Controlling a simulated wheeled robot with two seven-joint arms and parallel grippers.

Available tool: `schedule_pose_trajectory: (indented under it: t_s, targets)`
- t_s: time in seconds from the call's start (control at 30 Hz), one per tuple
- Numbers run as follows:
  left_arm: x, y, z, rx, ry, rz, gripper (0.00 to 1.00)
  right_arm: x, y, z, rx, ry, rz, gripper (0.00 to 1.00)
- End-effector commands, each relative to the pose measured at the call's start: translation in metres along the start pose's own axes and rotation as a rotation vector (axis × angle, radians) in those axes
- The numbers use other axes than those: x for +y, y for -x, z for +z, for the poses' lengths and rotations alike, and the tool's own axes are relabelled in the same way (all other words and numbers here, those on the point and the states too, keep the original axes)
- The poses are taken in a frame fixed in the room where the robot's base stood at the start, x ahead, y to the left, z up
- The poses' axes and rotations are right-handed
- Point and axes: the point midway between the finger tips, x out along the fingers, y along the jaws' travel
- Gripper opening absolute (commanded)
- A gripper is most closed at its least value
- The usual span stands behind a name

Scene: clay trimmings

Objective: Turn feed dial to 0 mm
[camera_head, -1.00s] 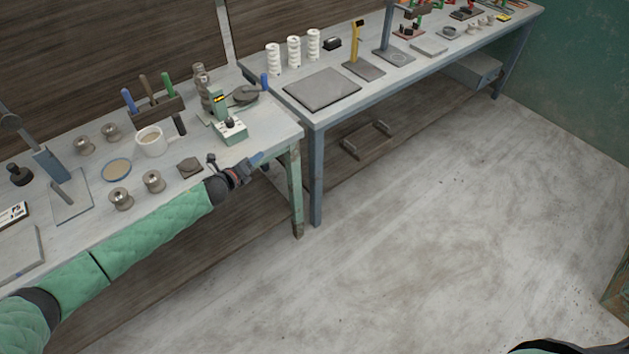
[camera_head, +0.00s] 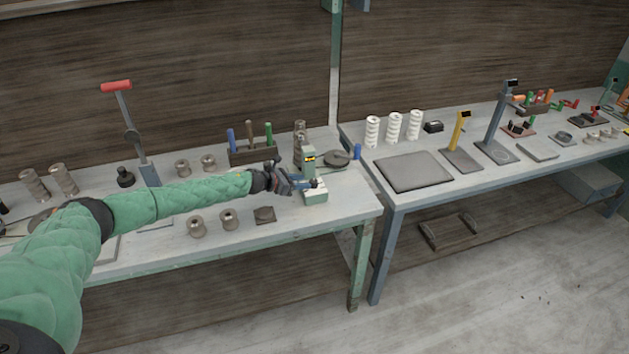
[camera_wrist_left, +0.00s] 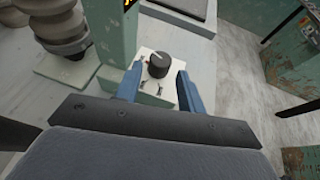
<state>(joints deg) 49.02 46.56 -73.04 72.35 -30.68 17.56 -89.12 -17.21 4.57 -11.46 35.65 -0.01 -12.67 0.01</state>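The feed dial (camera_wrist_left: 158,65) is a round black knob on a white panel, with small dark marks around it. It belongs to the small green machine (camera_head: 308,160), which has a lit yellow display and stands near the right end of the left bench. My left gripper (camera_head: 303,184) reaches the machine's front from the left. In the left wrist view its two blue fingers (camera_wrist_left: 160,73) are apart, one on each side of the dial, with gaps to the knob. I cannot read the dial's setting. My right gripper is out of view.
Ribbed grey-brown spools (camera_head: 299,146) stand behind the machine, and a tool holder (camera_head: 252,154) stands to its left.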

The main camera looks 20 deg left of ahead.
Motion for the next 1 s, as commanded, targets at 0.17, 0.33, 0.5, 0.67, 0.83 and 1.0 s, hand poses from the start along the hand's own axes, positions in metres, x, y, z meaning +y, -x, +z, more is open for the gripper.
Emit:
schedule_pose_trajectory:
  t_s: [0.17, 0.33, 0.5, 0.67, 0.83, 1.0]
  targets:
    - [-0.001, -0.022, 0.003, -0.001, 0.004, 0.000, 0.39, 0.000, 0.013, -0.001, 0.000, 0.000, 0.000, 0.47]
    - [-0.001, -0.040, 0.003, -0.001, 0.003, 0.000, 0.39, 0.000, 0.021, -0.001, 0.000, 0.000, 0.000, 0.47]
    - [-0.001, -0.052, 0.002, -0.001, 0.003, 0.001, 0.39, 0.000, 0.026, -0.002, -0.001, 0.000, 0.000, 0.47]
    - [0.000, -0.057, 0.001, 0.000, 0.002, 0.001, 0.39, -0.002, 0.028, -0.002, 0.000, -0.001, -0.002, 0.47]
    - [0.000, -0.058, 0.000, -0.001, 0.002, 0.001, 0.39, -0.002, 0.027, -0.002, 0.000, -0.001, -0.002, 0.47]
    - [0.000, -0.058, 0.000, -0.001, 0.002, 0.001, 0.31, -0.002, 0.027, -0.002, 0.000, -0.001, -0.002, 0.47]
